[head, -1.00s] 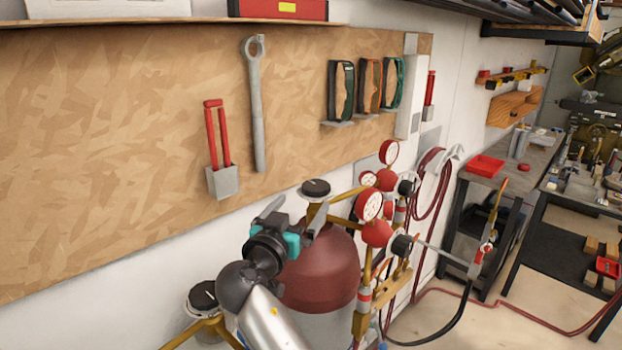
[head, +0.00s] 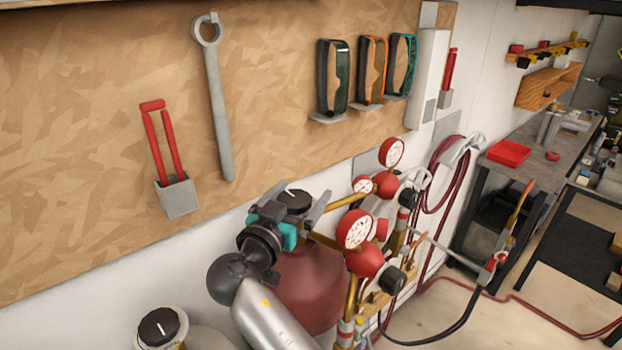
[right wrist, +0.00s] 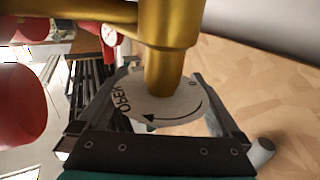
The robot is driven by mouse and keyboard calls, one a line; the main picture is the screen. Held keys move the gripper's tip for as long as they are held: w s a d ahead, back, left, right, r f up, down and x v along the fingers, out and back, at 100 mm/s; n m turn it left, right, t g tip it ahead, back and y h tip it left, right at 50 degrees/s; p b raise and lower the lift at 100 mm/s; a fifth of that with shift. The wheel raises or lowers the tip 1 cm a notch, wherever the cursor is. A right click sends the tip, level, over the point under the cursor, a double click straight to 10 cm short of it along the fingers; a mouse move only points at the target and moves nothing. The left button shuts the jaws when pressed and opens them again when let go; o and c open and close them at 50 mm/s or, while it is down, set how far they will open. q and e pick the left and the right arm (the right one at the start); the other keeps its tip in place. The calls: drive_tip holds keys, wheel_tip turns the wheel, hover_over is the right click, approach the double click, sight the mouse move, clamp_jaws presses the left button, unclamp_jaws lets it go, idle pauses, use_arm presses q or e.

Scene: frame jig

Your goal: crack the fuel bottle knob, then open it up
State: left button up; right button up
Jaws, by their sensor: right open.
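The fuel bottle (head: 305,285) is dark red and stands against the wall. Its black round knob (head: 294,200) has a white pointer line and sits on top of a brass valve. My right gripper (head: 297,197) is at the knob, one finger on each side. In the right wrist view, the open fingers (right wrist: 165,92) straddle a pale disc (right wrist: 165,105) marked OPEN with a curved arrow, below a brass stem (right wrist: 168,50). I cannot tell whether either finger touches it. My left gripper is not in view.
Red-capped regulators with gauges (head: 355,229) stand close right of the knob. A second bottle's black knob (head: 158,327) is at the lower left. A torch (head: 497,255) hangs at right.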

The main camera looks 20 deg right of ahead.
drive_tip(key=shift+w+d, duration=0.15)
drive_tip(key=shift+w, duration=0.05)
drive_tip(key=shift+s, duration=0.1)
drive_tip(key=shift+c, duration=0.5)
drive_tip(key=c, duration=1.2)
